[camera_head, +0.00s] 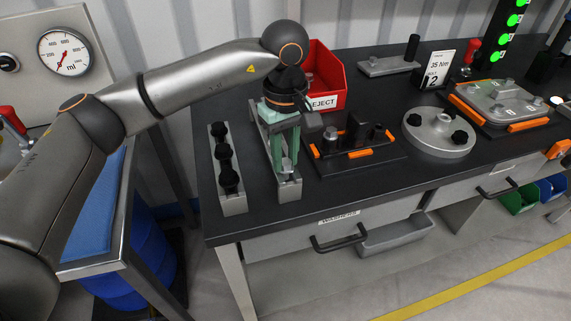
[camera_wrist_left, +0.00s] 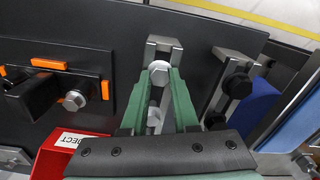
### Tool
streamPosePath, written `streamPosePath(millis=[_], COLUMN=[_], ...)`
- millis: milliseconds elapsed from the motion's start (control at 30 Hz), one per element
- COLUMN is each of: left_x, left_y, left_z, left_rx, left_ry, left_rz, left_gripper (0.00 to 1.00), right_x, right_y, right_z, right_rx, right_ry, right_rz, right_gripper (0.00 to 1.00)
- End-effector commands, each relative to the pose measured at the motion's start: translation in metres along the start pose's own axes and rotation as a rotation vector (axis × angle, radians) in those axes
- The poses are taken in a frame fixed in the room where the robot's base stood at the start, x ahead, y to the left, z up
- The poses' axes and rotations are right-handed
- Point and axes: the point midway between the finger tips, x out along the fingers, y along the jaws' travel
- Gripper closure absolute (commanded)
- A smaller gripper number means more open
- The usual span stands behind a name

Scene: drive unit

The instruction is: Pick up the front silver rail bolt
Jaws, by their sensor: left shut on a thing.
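The silver rail (camera_head: 289,192) stands near the left end of the dark bench, and its front end (camera_wrist_left: 164,44) shows in the left wrist view. My left gripper (camera_head: 284,169) points down over the front part of the rail, its green fingers near the rail's top. In the left wrist view my left gripper (camera_wrist_left: 162,72) is shut on the front silver rail bolt (camera_wrist_left: 158,76), which its fingertips partly hide. Another silver bolt (camera_wrist_left: 154,118) shows between the fingers, further back. I cannot tell whether the held bolt is clear of the rail. My right gripper is not in view.
A grey rail with black bolts (camera_head: 226,180) stands just left. The red reject bin (camera_head: 328,78) is behind. A black fixture with orange clamps (camera_head: 352,150) stands close on the right, then a round silver flange (camera_head: 436,138). The bench's front strip is mostly clear.

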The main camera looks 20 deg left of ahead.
Motion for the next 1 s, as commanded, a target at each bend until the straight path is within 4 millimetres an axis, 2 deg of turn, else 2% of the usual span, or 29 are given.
streamPosePath(millis=[267,467,767,900,1000], left_x=[-0.008,-0.035,-0.095,-0.108,-0.117], left_y=[0.001,0.001,0.001,0.001,0.000], left_z=[0.000,0.001,0.054,0.091,0.110], left_rx=[0.000,0.001,0.007,0.007,0.005], left_ry=[0.001,0.002,0.003,0.002,0.002], left_rz=[0.002,0.004,0.005,0.002,0.002], left_gripper=[1.00,1.00,1.00,1.00,1.00], right_x=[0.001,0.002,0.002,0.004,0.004], right_y=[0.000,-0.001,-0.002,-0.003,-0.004], right_z=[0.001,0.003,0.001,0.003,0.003], right_rx=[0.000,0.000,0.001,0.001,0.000], right_ry=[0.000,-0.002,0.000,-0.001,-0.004], right_rz=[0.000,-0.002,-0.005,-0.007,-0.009], right_gripper=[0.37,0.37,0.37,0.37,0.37])
